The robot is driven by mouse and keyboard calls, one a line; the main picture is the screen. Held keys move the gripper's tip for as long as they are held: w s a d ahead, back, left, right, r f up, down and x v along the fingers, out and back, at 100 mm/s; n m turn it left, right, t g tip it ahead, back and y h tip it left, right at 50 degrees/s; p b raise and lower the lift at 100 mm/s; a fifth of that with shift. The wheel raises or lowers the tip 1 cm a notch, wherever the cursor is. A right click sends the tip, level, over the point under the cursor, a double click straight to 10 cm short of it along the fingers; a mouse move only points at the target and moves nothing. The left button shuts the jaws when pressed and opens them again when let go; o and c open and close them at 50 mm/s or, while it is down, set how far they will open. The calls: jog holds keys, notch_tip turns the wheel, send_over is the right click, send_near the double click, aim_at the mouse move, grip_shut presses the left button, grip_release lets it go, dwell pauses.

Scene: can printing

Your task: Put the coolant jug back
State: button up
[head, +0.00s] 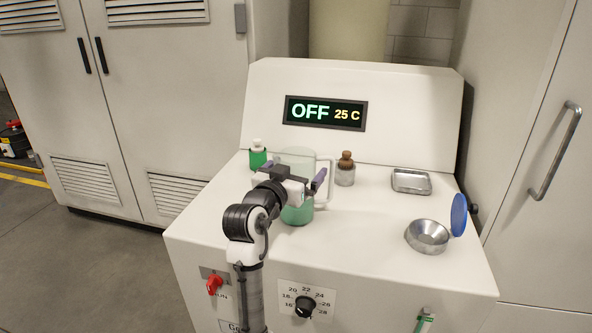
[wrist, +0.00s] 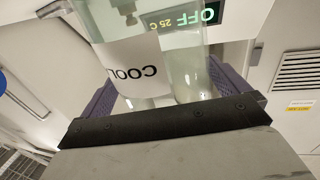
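The coolant jug (head: 295,213) is clear with green liquid low in it and a pale handle on its right. It appears upright on the white machine's top, below the display. My gripper (head: 291,173) is at the jug, its purple fingers wide apart on either side of it. In the wrist view, the jug (wrist: 137,66) with its partly visible "COOL" label is between the spread fingers (wrist: 165,98). I see no clear squeeze on the jug, though contact is hard to judge. My wrist hides part of the jug in the head view.
The display (head: 325,113) reads OFF, 25 C. A green bottle (head: 258,158) stands left of the jug, a brown-topped jar (head: 345,175) right. Further right are a metal tray (head: 411,182), a bowl (head: 427,237) and a blue disc (head: 459,215). A red switch (head: 215,284) and dial (head: 305,306) are in front.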

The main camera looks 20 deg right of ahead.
jog(key=shift+r, duration=0.2)
jog(key=b+v, duration=0.2)
jog(key=v, duration=1)
jog(key=shift+b, duration=0.3)
jog(key=shift+a, duration=0.1)
